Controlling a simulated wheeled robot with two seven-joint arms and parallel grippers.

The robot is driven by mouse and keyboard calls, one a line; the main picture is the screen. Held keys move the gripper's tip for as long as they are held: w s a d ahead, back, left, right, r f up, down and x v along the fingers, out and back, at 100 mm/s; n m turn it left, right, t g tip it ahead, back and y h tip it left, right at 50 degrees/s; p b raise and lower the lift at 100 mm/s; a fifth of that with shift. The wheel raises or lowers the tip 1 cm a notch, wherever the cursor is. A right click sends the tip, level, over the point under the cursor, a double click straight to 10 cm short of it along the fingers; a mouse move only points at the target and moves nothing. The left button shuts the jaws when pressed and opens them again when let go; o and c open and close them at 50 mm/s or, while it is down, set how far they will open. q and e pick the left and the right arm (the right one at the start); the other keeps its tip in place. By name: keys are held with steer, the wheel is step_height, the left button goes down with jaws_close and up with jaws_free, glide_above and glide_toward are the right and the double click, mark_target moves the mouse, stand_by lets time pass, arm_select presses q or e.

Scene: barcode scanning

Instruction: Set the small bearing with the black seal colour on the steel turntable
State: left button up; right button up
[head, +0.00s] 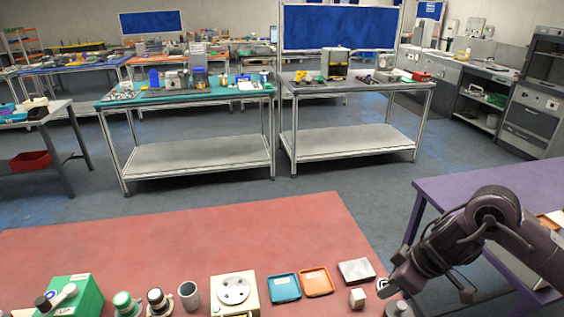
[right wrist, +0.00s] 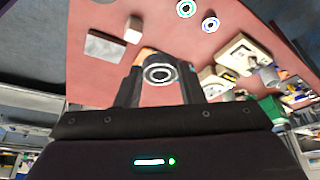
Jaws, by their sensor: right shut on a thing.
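My right gripper (head: 386,287) is shut on a small bearing (head: 381,284) above the right edge of the red table. In the right wrist view the bearing (right wrist: 160,73), a ring with a black seal, sits between the fingertips of the right gripper (right wrist: 160,88). A cream device with a pale round disc (head: 233,290) stands further left. My left gripper is not in view.
A white cube (head: 357,298), a grey plate (head: 355,271), an orange tray (head: 317,281) and a teal tray (head: 284,288) lie between the device and my gripper. A grey cup (head: 189,295) and a green box (head: 77,296) are further left. The red table's far half (head: 200,240) is clear.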

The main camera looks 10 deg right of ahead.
steer(key=w+a+r+m+t+h, duration=0.1)
steer(key=a+r+m+h, duration=0.1)
steer(key=a+r+m, duration=0.2)
steer(key=a+m, duration=0.3)
steer(key=a, duration=0.3)
steer(key=shift+m+h, duration=0.4)
